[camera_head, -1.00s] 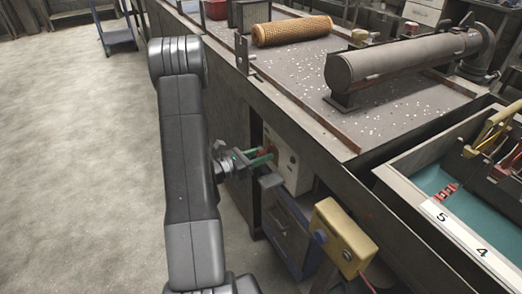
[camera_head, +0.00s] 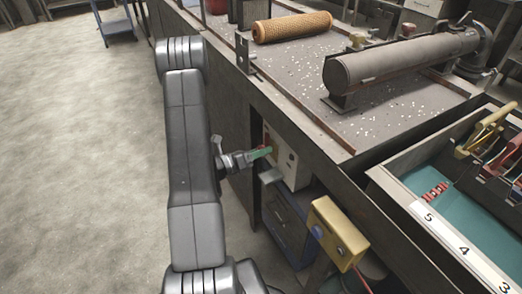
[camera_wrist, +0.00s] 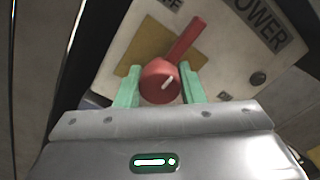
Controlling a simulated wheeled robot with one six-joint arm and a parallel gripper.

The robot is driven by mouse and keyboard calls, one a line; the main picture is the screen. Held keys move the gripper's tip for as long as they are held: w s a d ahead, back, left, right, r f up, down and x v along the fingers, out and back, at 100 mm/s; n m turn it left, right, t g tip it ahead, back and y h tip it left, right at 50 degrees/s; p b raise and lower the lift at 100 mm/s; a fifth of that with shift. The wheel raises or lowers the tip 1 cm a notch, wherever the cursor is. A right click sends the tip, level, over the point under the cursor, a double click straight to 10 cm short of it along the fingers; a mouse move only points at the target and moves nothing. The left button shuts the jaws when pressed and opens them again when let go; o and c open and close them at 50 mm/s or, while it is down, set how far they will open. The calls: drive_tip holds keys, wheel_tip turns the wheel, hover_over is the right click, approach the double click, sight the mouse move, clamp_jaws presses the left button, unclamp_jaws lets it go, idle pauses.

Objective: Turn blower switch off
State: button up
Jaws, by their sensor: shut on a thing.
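The blower switch is a red rotary knob (camera_wrist: 162,82) with a long handle and a white mark, on a pale panel (camera_wrist: 225,75) with a tan plate behind the knob. In the wrist view, the handle slants up and right, between partly cut-off lettering ending "FF" and lettering reading "OWER". My gripper (camera_wrist: 160,88) has its green fingers on both sides of the knob's round hub and is shut on it. In the head view, my gripper (camera_head: 262,153) reaches the pale control box (camera_head: 285,165) under the bench edge; the knob is mostly hidden there.
A yellow box (camera_head: 338,232) with a blue button stands in front, right of the control box. The bench above carries a grey cylinder (camera_head: 400,65) and an orange mesh tube (camera_head: 292,27). Floor is clear at left.

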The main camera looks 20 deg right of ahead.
drive_tip(key=o, duration=1)
drive_tip(key=shift+a, duration=0.1)
drive_tip(key=a, duration=0.9)
drive_tip(key=s+a, duration=0.1)
drive_tip(key=a, duration=0.3)
drive_tip(key=shift+a, duration=0.35)
drive_tip(key=shift+d, duration=0.1)
drive_tip(key=shift+w+d, duration=0.15)
drive_tip(key=shift+d, duration=2.1)
drive_tip(key=shift+w+d, duration=0.2)
drive_tip(key=shift+d, duration=2.05)
drive_tip(key=shift+w+d, duration=0.15)
drive_tip(key=shift+d, duration=2.1)
drive_tip(key=shift+a, duration=0.1)
